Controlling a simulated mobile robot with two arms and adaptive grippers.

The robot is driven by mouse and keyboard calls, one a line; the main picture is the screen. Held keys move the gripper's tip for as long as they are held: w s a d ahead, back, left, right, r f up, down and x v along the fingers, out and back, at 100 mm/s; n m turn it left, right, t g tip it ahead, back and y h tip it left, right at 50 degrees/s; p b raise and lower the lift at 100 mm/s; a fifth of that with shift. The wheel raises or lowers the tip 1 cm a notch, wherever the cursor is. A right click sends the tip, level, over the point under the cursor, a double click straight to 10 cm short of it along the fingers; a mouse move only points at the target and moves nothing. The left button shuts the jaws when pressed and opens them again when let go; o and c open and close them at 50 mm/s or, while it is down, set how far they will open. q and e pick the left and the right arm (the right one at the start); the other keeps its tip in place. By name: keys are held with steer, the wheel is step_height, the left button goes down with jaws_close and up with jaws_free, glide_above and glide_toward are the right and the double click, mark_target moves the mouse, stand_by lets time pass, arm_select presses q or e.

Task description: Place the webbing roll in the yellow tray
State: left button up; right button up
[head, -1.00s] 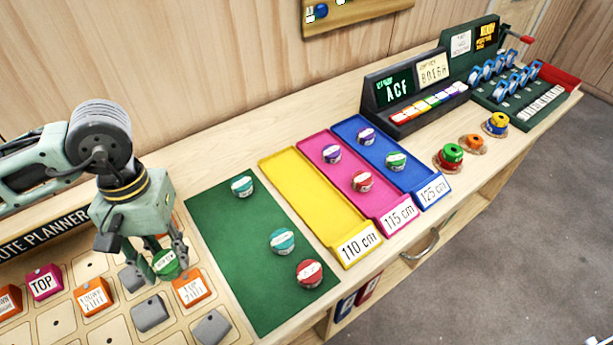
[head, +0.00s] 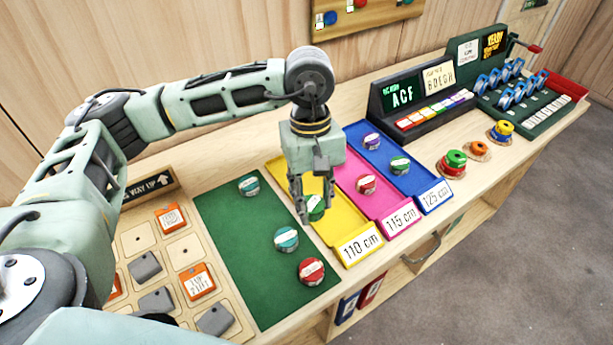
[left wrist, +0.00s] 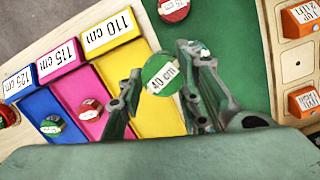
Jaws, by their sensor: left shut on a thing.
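My left gripper (head: 313,212) is shut on a green webbing roll (head: 316,204) with a white label. It holds the roll above the yellow tray (head: 347,219), close to its edge with the green mat (head: 228,240). The tray has a 110 cm plate at its front. In the left wrist view the roll (left wrist: 162,74) sits between the fingers, its label partly readable as "0 cm", with the yellow tray (left wrist: 152,114) beside and below it. I see no roll in the visible part of the tray; my gripper hides part of it. My right gripper is not in view.
The pink tray (head: 371,206) and blue tray (head: 413,185) hold rolls. A teal roll (head: 286,239), a red roll (head: 311,271) and another teal roll (head: 248,184) stand on the green mat. The planner board (head: 220,292) lies left, the keyed display (head: 410,97) behind.

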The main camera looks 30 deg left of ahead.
arm_select(q)
steer(key=w+r+n+t+y+p, duration=0.1)
steer(key=w+n, duration=0.3)
steer(key=n, duration=0.6)
steer(key=w+d+n+t+p, duration=0.1)
steer(key=w+n, duration=0.3)
steer(key=n, duration=0.7)
steer(key=w+r+n+t+y+p, duration=0.1)
steer(key=w+n, duration=0.4)
steer(key=n, duration=0.5)
steer(key=a+f+p, duration=0.1)
steer(key=a+f, duration=0.1)
steer(key=a, duration=0.1)
steer(key=a+f+p, duration=0.1)
steer(key=a+f, duration=0.1)
steer(key=a, duration=0.2)
steer(key=a+f+p, duration=0.1)
steer(key=a+f, duration=0.2)
steer(key=a, duration=0.1)
steer(key=shift+p, duration=0.35)
steer(key=shift+a+f, duration=0.15)
step_height(320, 180, down, 3)
steer(key=shift+f+p, duration=0.15)
steer(key=shift+p, duration=0.55)
steer(key=shift+f, duration=0.3)
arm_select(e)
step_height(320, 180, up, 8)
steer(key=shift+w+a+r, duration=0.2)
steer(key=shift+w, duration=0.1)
